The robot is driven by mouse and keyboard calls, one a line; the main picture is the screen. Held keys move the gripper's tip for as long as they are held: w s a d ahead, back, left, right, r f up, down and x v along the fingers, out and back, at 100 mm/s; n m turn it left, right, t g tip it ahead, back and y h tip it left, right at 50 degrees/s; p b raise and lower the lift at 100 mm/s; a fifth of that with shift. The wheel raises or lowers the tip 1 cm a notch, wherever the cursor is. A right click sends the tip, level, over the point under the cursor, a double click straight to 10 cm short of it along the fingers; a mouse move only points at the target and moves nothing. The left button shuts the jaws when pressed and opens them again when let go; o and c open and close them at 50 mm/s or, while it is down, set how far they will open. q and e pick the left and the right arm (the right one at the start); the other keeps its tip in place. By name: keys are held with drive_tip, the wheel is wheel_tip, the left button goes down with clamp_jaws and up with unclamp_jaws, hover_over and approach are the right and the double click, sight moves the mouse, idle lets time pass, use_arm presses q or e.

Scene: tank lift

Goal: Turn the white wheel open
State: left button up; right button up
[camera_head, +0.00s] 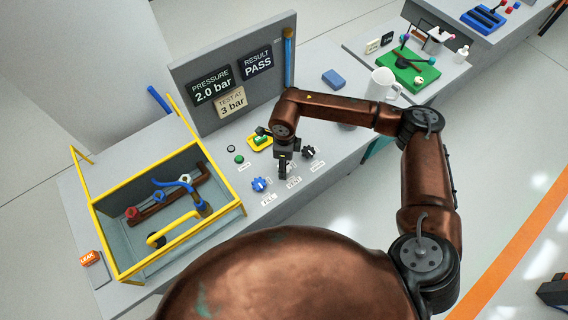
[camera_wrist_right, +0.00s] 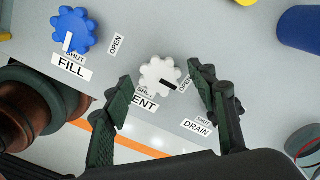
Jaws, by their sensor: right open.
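The white wheel (camera_wrist_right: 155,73) above the VENT label shows in the right wrist view. Its black pointer is turned to the lower right, near the OPEN label beside it; the SHUT label is partly hidden. My right gripper (camera_wrist_right: 158,72) is open, with one finger on each side of the wheel; I cannot tell whether they touch it. In the head view my right gripper (camera_head: 283,170) points down over the bench and hides the white wheel. My left gripper is not in view.
The blue FILL wheel (camera_head: 260,184) and the black DRAIN wheel (camera_head: 309,152) flank the gripper closely. A yellow-framed tank (camera_head: 122,274) is to the left. A panel (camera_head: 188,75) behind reads 2.0 bar and PASS. A white jug (camera_head: 381,84) and blue block (camera_head: 334,79) stand right.

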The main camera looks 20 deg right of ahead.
wheel_tip(320, 180, up, 12)
idle(0.5)
idle(0.4)
